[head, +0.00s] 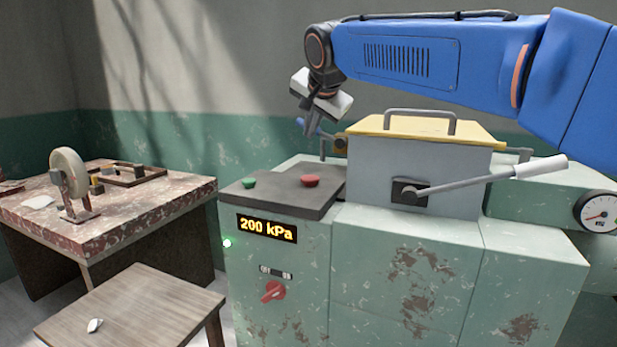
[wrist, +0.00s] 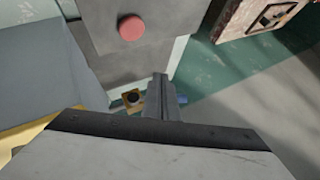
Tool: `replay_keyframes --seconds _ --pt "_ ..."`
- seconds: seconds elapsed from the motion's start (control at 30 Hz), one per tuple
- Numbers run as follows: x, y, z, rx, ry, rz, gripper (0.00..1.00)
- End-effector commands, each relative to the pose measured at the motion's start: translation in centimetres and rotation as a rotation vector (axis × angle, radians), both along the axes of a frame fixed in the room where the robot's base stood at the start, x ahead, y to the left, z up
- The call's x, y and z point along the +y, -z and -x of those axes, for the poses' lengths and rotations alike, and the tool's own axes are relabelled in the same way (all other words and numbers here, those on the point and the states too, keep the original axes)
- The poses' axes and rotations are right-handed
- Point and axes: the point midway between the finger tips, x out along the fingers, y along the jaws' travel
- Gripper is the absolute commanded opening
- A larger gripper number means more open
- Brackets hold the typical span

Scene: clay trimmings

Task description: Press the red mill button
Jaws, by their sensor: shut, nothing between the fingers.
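The red mill button (head: 310,180) is a round cap on the dark grey top panel (head: 278,206) of the green machine, right of a green button (head: 249,183). In the wrist view the red button (wrist: 132,27) lies near the top edge, beyond and slightly left of the fingertips. My gripper (head: 305,127) is shut and empty. It is raised above the machine, apart from the red button. The gripper's closed fingers (wrist: 160,78) point up the wrist view, and nothing hides the button.
A grey box with a yellow lid (head: 420,126) and a long lever (head: 500,180) stands right of the panel. A display (head: 267,228) reads 200 kPa above a red knob (head: 273,291). A worn table (head: 130,215) and a wooden stool (head: 150,305) stand left.

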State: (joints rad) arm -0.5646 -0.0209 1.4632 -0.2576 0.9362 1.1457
Motion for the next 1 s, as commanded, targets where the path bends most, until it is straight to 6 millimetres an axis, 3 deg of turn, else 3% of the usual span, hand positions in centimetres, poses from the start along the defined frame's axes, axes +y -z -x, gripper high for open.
replay_keyframes --seconds 0.37,1.0 --pt "0.0 1.1 0.0 0.002 0.000 0.002 0.00" --pt "0.0 7.9 0.0 0.001 -0.001 0.000 0.00"
